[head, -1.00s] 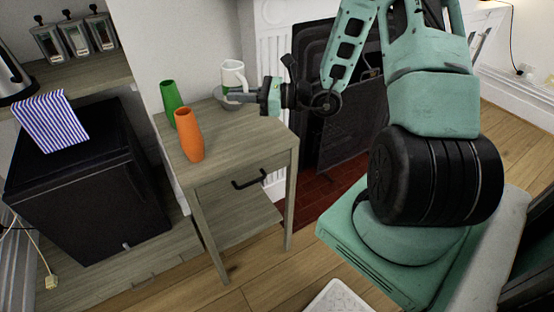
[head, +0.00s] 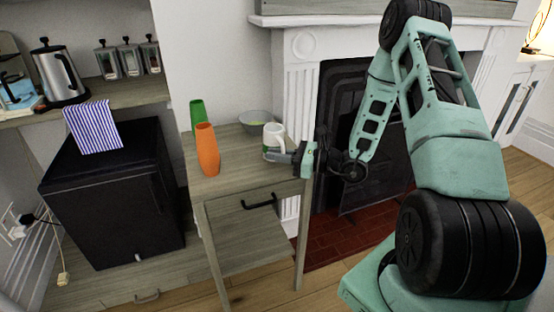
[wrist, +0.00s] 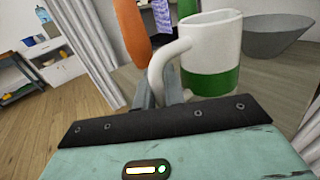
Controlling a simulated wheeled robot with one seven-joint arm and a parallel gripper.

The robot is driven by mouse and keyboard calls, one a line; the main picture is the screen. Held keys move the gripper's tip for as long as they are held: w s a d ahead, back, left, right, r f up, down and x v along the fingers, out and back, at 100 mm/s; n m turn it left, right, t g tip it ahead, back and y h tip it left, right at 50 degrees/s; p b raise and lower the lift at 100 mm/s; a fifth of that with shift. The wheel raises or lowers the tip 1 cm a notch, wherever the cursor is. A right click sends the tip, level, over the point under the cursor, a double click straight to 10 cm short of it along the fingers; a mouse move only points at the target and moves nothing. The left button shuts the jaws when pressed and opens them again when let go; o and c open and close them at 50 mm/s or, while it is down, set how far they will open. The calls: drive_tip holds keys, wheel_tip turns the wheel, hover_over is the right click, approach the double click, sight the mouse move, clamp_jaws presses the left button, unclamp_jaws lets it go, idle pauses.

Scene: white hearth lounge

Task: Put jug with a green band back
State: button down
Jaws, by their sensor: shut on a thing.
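The white jug with a green band (head: 273,140) is at the front right part of the small wooden side table (head: 232,170). In the wrist view the jug (wrist: 212,45) is upright, with its handle toward me and the green band around its lower part. My gripper (head: 290,157) reaches in from the right and is shut on the jug's handle; its fingers (wrist: 170,88) meet at the handle's lower end. I cannot tell whether the jug's base touches the tabletop.
An orange vase (head: 207,150) and a green vase (head: 197,116) stand on the table's left side. A grey bowl (head: 257,119) stands behind the jug. A black cabinet (head: 115,190) with a striped cloth (head: 93,126) is to the left; a fireplace (head: 335,120) is to the right.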

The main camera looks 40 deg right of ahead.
drive_tip(key=shift+f, duration=0.4)
drive_tip(key=shift+f, duration=0.2)
drive_tip(key=c, duration=1.5)
unclamp_jaws()
drive_tip(key=shift+r, duration=0.15)
